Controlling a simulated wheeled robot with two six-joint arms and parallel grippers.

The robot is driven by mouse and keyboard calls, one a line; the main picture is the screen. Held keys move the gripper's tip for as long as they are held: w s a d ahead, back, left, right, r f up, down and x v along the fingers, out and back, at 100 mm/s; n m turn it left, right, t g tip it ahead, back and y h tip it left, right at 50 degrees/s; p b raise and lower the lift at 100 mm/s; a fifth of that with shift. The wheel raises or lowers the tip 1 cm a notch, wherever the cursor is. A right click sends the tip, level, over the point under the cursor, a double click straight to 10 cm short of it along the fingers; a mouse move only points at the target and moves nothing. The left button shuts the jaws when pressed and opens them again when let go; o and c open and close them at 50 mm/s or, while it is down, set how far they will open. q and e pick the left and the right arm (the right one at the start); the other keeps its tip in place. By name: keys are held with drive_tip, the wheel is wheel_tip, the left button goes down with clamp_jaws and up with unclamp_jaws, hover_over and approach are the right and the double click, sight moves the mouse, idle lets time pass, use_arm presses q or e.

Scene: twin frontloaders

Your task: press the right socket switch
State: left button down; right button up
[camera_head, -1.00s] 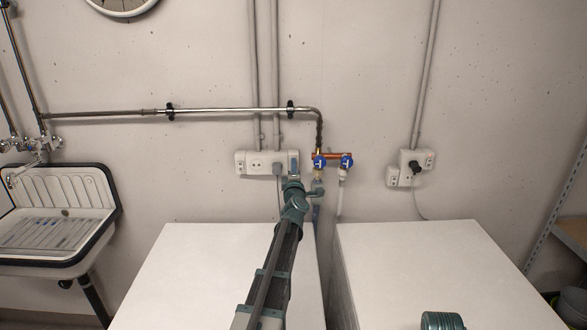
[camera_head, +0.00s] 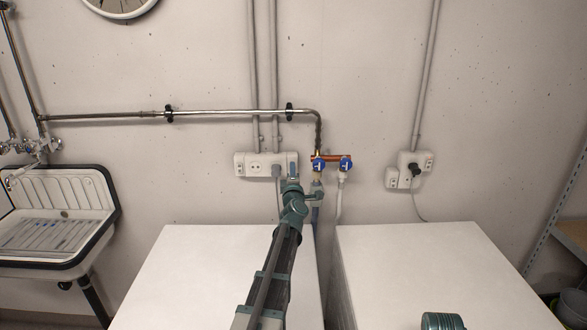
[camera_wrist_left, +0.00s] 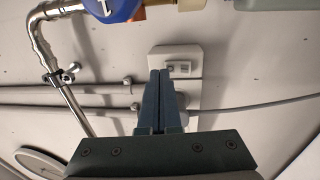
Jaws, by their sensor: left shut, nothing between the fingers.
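A white socket unit (camera_head: 252,165) is on the wall behind the left machine, with a grey plug in it. In the left wrist view its near end carries a small switch (camera_wrist_left: 180,68). My left gripper (camera_head: 293,170) is in front of the right end of this unit and partly hides it. In the left wrist view the gripper (camera_wrist_left: 160,75) is shut and empty, its tips beside the switch and overlapping the unit. Whether they touch it I cannot tell. A second socket unit (camera_head: 424,160) with a black plug is farther right.
Blue valves (camera_head: 346,164) on a copper pipe are just right of my left gripper. Two white machines (camera_head: 215,265) stand below with a narrow gap between them. A sink (camera_head: 60,235) is at the left and a shelf (camera_head: 572,232) at the right.

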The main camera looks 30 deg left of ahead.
use_arm(q)
drive_tip(key=r+p+v, duration=0.1)
drive_tip(key=r+v, duration=0.2)
drive_tip(key=v, duration=0.9)
drive_tip(key=shift+s+d, duration=0.3)
drive_tip(key=shift+s, duration=0.15)
